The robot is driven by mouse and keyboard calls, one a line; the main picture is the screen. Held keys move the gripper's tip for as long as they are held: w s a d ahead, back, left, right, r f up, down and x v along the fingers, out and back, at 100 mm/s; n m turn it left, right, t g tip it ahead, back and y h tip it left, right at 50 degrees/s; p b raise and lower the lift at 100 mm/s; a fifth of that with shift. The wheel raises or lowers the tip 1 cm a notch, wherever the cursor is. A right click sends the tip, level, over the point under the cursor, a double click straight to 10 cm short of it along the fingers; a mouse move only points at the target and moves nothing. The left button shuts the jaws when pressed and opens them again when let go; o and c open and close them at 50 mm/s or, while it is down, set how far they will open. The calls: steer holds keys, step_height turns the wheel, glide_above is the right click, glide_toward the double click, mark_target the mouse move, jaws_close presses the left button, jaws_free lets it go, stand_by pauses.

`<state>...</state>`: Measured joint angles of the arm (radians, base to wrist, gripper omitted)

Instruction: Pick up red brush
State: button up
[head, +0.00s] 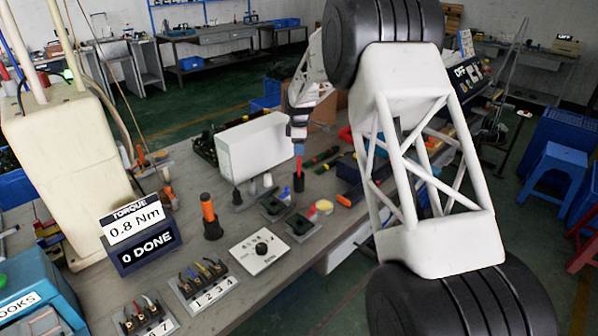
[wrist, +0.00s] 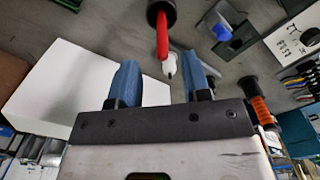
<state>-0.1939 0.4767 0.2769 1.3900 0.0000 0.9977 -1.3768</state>
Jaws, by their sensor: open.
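The red brush (head: 299,166) stands upright in a black round holder (head: 299,182) on the workbench. In the wrist view the red brush (wrist: 162,38) rises from the dark holder (wrist: 161,12) at the top, in line with the gap between my fingers. My gripper (head: 299,149) is above the brush in the head view, with its blue fingertips pointing down close to the brush top. In the wrist view my gripper (wrist: 161,62) is open, with the two blue fingers apart and nothing held. Whether the fingers overlap the brush in height is unclear.
A large white box (head: 254,146) stands just left of my gripper. An orange-and-black tool (head: 209,216) stands upright at the front left. Small dark trays (head: 301,228) and a white dial panel (head: 260,251) lie in front. A torque display (head: 139,235) is at left.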

mark_target(299, 159)
steer(key=shift+s+f, duration=0.15)
steer(key=shift+f, duration=2.45)
jaws_close()
